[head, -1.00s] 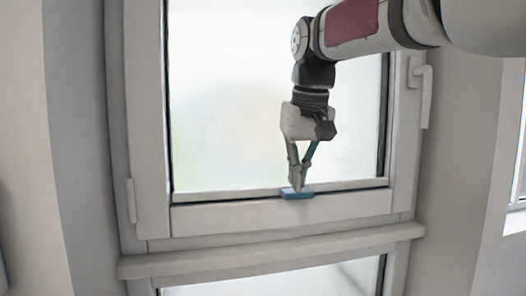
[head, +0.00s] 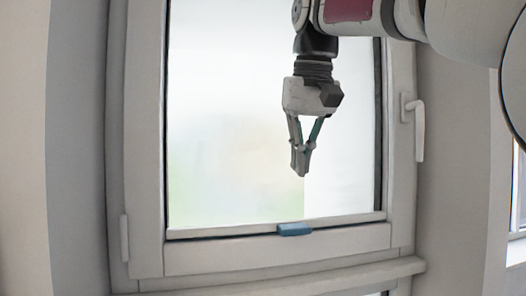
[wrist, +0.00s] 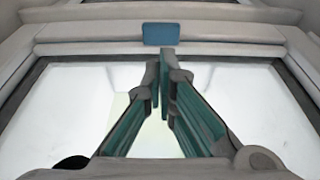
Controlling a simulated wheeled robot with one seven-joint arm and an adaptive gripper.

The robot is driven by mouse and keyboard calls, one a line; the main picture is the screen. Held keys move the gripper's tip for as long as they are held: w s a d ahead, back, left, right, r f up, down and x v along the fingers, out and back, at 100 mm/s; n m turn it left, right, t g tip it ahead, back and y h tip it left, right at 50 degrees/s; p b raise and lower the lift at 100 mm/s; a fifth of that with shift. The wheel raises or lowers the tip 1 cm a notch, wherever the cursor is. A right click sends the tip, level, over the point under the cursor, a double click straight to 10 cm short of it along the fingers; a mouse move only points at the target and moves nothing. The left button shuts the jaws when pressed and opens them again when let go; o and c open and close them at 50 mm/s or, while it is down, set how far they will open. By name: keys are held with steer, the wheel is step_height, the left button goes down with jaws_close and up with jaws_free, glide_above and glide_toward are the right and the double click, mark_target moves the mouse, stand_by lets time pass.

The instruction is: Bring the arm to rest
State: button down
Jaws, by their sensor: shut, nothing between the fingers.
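My gripper (head: 300,174) hangs pointing down in front of the window pane in the head view, with its fingers shut and empty. It is above a small blue block (head: 294,229) on the lower frame of the window and clear of it. In the wrist view my gripper (wrist: 160,54) shows with its fingertips together, and the blue block (wrist: 161,34) lies beyond them on the frame. My arm comes in from the upper right of the head view.
The window frame (head: 145,150) surrounds the pane, with a white handle (head: 418,130) at the right. A sill ledge (head: 390,270) runs below. Walls stand on both sides. The pane area left of my gripper is clear.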

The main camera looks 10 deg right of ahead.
steer(key=s+f+t, duration=0.1)
steer(key=s+f, duration=0.9)
steer(key=f, duration=0.3)
steer(key=s+f, duration=0.9)
steer(key=f, duration=0.5)
steer(key=shift+s+t, duration=0.4)
steer(key=shift+d, duration=0.1)
